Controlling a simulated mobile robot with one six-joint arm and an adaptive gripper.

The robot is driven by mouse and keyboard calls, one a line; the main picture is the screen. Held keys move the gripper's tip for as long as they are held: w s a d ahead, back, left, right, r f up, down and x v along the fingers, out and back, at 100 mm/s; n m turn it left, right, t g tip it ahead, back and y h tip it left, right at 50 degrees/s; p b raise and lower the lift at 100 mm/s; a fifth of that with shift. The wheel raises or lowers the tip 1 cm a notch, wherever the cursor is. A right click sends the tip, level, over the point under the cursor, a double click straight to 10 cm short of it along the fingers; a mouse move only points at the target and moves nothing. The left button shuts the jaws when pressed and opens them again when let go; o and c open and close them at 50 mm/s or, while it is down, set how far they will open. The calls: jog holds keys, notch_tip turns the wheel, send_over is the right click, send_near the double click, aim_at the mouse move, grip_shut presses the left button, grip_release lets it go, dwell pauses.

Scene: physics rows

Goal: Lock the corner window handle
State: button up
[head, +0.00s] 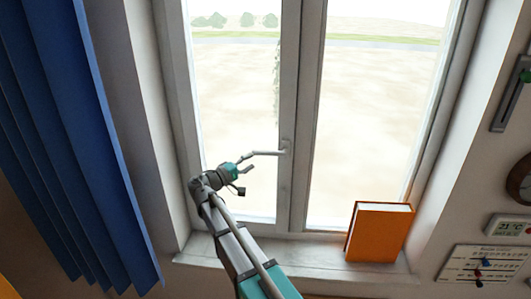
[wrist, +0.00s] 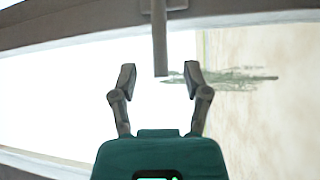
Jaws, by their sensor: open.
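The window handle (head: 265,153) is a grey lever on the central upright of the window frame (head: 291,190). It points left from its mount, roughly horizontal with a slight bend. My gripper (head: 246,178) is just below and left of the lever's free end, in front of the left pane. In the wrist view, my gripper (wrist: 160,75) is open and empty. The handle (wrist: 159,40) comes in from the top there, and its end shows between the two fingertips. I cannot tell whether the fingers are level with it in depth, and no contact is visible.
An orange book (head: 379,232) stands on the right part of the sill (head: 318,258). A blue curtain (head: 75,140) hangs at the left. A thermometer display (head: 513,229) and a calendar board (head: 485,266) are on the right wall. The space before the panes looks clear.

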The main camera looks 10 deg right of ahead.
aim_at(266, 153)
jog(key=p+x, duration=0.1)
jog(key=x, duration=0.6)
jog(key=shift+w+d, duration=0.15)
jog(key=shift+d, duration=0.05)
jog(key=shift+c, duration=0.2)
grip_shut()
